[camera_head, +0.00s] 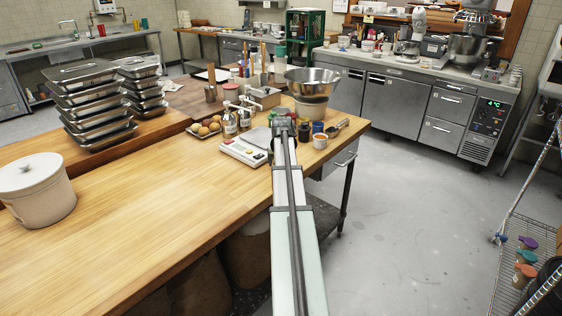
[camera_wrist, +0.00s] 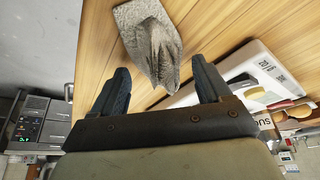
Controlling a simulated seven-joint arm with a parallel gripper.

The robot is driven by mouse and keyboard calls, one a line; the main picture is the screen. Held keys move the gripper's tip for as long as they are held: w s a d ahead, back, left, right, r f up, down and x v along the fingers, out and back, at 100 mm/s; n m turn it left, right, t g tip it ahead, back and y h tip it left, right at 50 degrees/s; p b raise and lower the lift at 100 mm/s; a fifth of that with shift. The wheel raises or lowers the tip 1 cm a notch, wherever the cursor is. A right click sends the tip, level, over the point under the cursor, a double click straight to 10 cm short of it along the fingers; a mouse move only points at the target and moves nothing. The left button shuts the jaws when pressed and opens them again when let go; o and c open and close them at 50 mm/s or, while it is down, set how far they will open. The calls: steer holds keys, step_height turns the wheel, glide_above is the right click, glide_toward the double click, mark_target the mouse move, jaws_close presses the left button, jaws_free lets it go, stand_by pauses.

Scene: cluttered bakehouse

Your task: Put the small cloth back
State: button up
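The small cloth (camera_wrist: 150,42) is grey and bunched up, with a folded peak. In the wrist view it is on the wooden worktop, just beyond my fingertips and roughly centred between them. My gripper (camera_wrist: 158,74) is open, its two dark fingers wide apart with nothing between them. In the head view my gripper is at the far end of my arm, over the right part of the worktop (camera_head: 130,215); its fingers are too small to read there. I cannot make out the cloth in the head view, where my arm covers that area.
A white scale (camera_head: 245,148) stands just left of my arm. Stacked metal trays (camera_head: 90,105) and a lidded pot (camera_head: 38,190) are left. The front worktop is clear.

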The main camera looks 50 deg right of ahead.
steer(key=shift+r, duration=0.15)
steer(key=v, duration=1.2)
